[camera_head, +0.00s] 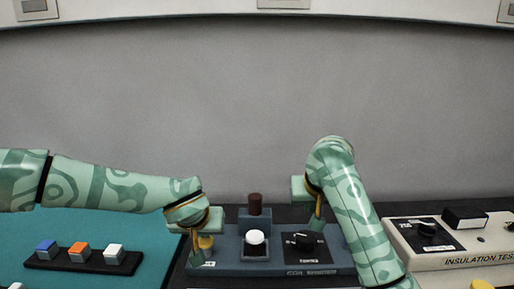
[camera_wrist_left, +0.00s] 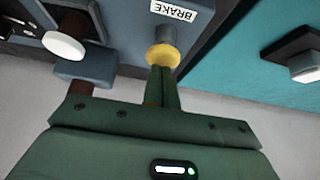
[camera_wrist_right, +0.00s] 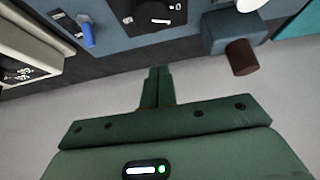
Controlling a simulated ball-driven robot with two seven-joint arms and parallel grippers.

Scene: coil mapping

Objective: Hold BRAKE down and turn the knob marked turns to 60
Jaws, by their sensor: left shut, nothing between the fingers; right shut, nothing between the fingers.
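The yellow BRAKE button (camera_head: 206,243) is at the left end of the blue-grey coil winder (camera_head: 229,262); its BRAKE label (camera_wrist_left: 168,8) reads in the left wrist view. My left gripper (camera_head: 196,246) is shut and empty, its tips at the yellow cap (camera_wrist_left: 162,55). They overlap the cap in view; I cannot tell how far it is pressed. The black turns knob (camera_head: 302,241) is on a dark dial plate at the winder's right. My right gripper (camera_head: 315,227) is shut and empty just behind and right of the knob, apart from it. The knob's reading is too small to tell.
A white round knob (camera_head: 255,237) and a brown cylinder (camera_head: 255,203) are between my grippers. A blue lever (camera_wrist_right: 88,34) shows in the right wrist view. The insulation tester (camera_head: 440,258) stands at right. A black strip (camera_head: 82,260) with blue, orange and white buttons lies left on a teal mat.

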